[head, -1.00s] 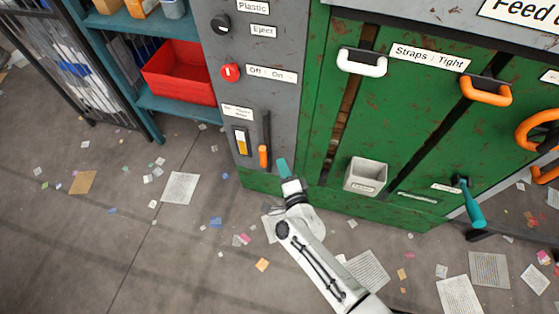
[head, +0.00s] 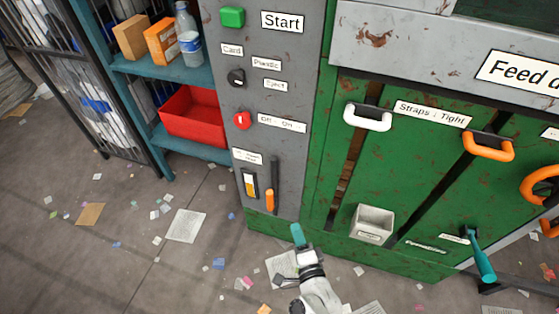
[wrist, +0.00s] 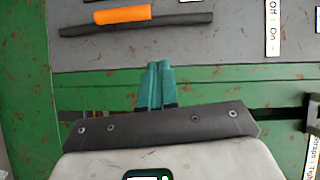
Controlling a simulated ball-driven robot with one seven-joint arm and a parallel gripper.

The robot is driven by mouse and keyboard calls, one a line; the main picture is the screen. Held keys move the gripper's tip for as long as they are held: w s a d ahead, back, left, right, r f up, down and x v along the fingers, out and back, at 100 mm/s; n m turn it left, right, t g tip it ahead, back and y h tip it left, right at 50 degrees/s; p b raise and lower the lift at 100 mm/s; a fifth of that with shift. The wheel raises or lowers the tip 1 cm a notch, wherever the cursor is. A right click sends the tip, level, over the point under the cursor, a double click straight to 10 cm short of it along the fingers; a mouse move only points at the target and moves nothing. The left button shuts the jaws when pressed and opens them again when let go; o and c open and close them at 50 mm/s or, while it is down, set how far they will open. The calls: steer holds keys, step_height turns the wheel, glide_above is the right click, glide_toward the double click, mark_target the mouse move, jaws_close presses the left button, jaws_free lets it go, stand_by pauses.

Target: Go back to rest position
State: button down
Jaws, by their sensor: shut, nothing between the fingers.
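My gripper (head: 297,235) is low in the head view, in front of the bottom of the machine, below the orange-handled lever. Its teal fingers are together with nothing between them. In the wrist view the teal fingertips (wrist: 160,68) lie side by side before the green frame and grey panel. The orange-handled lever (head: 270,200) is apart from the fingers, and its orange grip shows at the top of the wrist view (wrist: 122,14).
The grey control panel (head: 275,100) has a green Start button (head: 232,17) and a red knob (head: 242,120). A small grey bin (head: 372,223) and a teal lever (head: 480,255) stick out at right. A red bin (head: 193,118) sits on the teal shelf. Paper scraps litter the floor.

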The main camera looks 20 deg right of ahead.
steer(key=s+a+r+n+g+y+p, duration=0.3)
steer(key=s+r+n+g+y+p, duration=0.25)
steer(key=n, duration=0.55)
steer(key=s+d+r+n+g+h+p, duration=0.2)
steer(key=s+d+r+g, duration=0.3)
steer(key=s, duration=0.4)
steer(key=s+d+r+n+g+h+p, duration=0.2)
steer(key=s+d+r+n+g+h, duration=0.1)
steer(key=s+d+r, duration=0.5)
steer(key=s+d+n+g, duration=0.1)
steer(key=s+g, duration=0.1)
steer(key=shift+s+d+r+g, duration=0.25)
steer(key=shift+s+d+g, duration=0.05)
steer(key=shift+d+g, duration=0.05)
steer(key=c, duration=1.8)
jaws_free()
